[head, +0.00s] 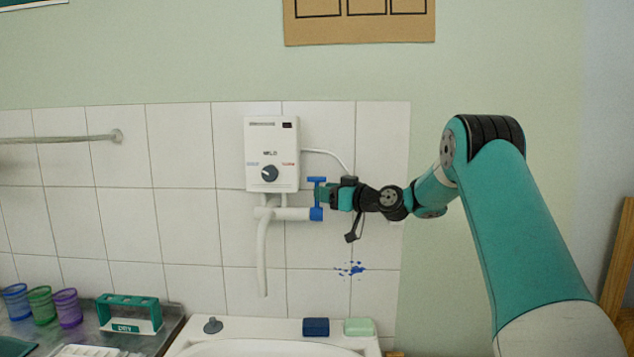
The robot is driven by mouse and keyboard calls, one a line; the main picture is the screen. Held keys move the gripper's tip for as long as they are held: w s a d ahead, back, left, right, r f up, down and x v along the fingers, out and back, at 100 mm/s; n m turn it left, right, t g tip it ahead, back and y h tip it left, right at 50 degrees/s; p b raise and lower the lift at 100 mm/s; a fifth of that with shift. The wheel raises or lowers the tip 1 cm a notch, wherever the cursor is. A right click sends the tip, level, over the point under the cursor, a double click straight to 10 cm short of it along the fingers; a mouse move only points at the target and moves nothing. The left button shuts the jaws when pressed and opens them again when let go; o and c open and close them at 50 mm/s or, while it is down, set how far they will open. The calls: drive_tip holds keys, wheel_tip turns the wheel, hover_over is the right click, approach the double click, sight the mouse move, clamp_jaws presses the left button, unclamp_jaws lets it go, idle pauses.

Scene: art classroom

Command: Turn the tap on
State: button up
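The tap is a white pipe (285,213) below a white water heater, with a long white spout (262,255) hanging down at its left. Its blue T-shaped handle (317,180) stands upright at the pipe's right end, above a blue collar (316,214). No water shows below the spout. My gripper (324,195) comes in from the right and its tips are right at the handle's stem. Whether they touch it, and whether the fingers are open or shut, is too small to tell.
The water heater (272,140) with a dark knob is just above. A white sink (240,327) is below, with a blue block (315,327) and a green block (358,326) on its rim. Coloured cups (42,305) and a teal rack (129,314) stand at the left.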

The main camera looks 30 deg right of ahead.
sight(317, 207)
drive_tip(key=shift+p+x, duration=0.45)
drive_tip(key=shift+x, duration=1.2)
drive_tip(key=shift+c, duration=0.3)
clamp_jaws()
drive_tip(key=shift+f+b, duration=0.15)
drive_tip(key=shift+b, duration=0.15)
